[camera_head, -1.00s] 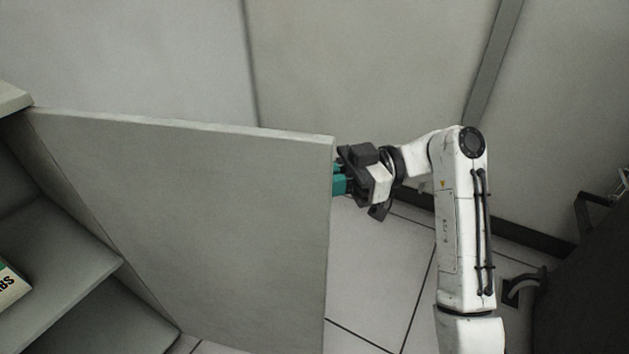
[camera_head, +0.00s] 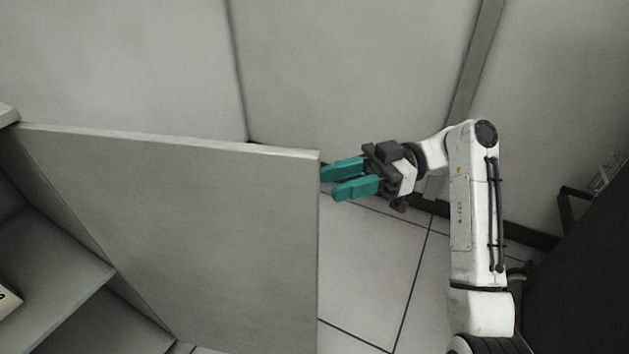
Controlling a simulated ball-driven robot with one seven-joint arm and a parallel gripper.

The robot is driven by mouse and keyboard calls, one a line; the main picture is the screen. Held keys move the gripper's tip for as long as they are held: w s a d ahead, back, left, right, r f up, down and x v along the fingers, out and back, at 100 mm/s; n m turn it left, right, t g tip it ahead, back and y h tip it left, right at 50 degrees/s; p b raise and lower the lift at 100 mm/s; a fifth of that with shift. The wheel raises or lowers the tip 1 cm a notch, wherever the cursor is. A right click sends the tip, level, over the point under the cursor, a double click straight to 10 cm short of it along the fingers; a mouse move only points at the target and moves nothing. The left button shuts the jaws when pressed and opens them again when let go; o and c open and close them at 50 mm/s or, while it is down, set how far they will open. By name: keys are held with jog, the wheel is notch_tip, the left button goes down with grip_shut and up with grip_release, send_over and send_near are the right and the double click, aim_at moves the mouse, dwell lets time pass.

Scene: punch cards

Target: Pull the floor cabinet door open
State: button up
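The grey cabinet door (camera_head: 190,230) stands swung wide open, its hinge side at the left and its free edge near the middle of the view. The cabinet interior (camera_head: 50,260) with its shelves shows at the lower left. My gripper (camera_head: 328,182) is just right of the door's free edge, pointing left. Its two teal fingers are apart with a gap between them and nothing in it. The fingertips are close to the door edge; whether they touch it I cannot tell. No handle is visible on the door face in view.
A pale wall (camera_head: 350,70) runs behind the door, with a grey vertical strip (camera_head: 474,60) at the right. Tiled floor (camera_head: 365,270) lies open below my gripper. A dark object (camera_head: 580,280) stands at the lower right. A light item (camera_head: 8,299) sits on a shelf.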

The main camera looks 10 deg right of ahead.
jog(key=shift+w+d, duration=0.15)
jog(key=shift+d, duration=0.6)
jog(key=shift+w+d, duration=0.15)
jog(key=shift+d, duration=0.6)
jog(key=s+a+f+m+t+h, duration=0.1)
jog(key=s+f+m+t+h, duration=0.25)
jog(key=f, duration=0.75)
jog(key=s+a+f+m+t+h, duration=0.15)
jog(key=s+f+m, duration=0.25)
jog(key=f+m, duration=0.5)
jog(key=s+d+f+m+h, duration=0.3)
jog(key=s+d+f+h, duration=0.2)
jog(key=s+f, duration=0.3)
jog(key=s+d+f+m+h, duration=0.3)
jog(key=s+d+f+h, duration=0.15)
jog(key=s, duration=0.65)
jog(key=s+d+m+h, duration=0.2)
jog(key=s+d+h, duration=0.15)
jog(key=s, duration=0.25)
notch_tip(320, 180, up, 32)
jog(key=d+p, duration=0.1)
jog(key=p, duration=3)
jog(key=shift+d+f+g, duration=0.15)
jog(key=shift+g, duration=0.15)
